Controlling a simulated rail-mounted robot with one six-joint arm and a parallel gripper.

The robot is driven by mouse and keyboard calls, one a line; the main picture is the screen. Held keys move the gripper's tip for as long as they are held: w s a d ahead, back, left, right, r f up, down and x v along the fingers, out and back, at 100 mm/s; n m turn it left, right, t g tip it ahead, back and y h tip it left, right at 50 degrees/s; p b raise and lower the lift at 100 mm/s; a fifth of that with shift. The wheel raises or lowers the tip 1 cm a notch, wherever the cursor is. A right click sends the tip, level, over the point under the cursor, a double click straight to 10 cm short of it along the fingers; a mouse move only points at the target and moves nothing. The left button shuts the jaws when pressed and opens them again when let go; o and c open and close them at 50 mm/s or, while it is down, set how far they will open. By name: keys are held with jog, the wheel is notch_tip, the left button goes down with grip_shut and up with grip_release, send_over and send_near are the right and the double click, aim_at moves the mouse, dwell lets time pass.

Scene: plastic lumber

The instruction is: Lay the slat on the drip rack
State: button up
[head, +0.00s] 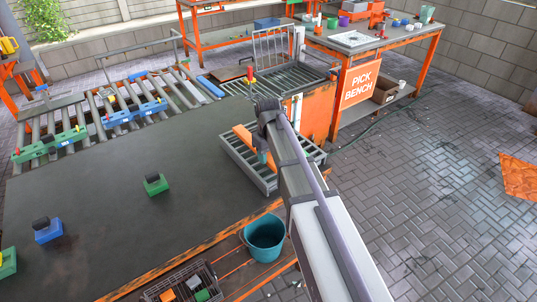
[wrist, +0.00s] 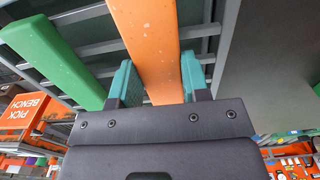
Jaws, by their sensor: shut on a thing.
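The orange slat (head: 242,135) is between the two teal fingers of my gripper (head: 263,157). In the wrist view the slat (wrist: 148,40) runs up from between the fingers (wrist: 158,80), which are shut on it. The drip rack (head: 236,158) is a grey barred frame at the right edge of the dark table. The slat is over its bars (wrist: 90,35); I cannot tell whether it touches them. A green slat (wrist: 55,60) lies to the left of the orange one in the wrist view. My arm hides part of the rack in the head view.
The dark table (head: 110,220) has a green block (head: 156,184) and a blue block (head: 48,231) on it. A teal bucket (head: 264,238) is near the front edge. A roller conveyor (head: 180,92) runs behind. The Pick Bench (head: 362,83) stands behind right.

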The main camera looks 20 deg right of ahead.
jog(key=shift+f+b, duration=0.35)
jog(key=shift+f, duration=0.05)
jog(key=o, duration=1.1)
jog(key=shift+r, duration=0.1)
notch_tip(320, 180, up, 11)
jog(key=p, duration=1.1)
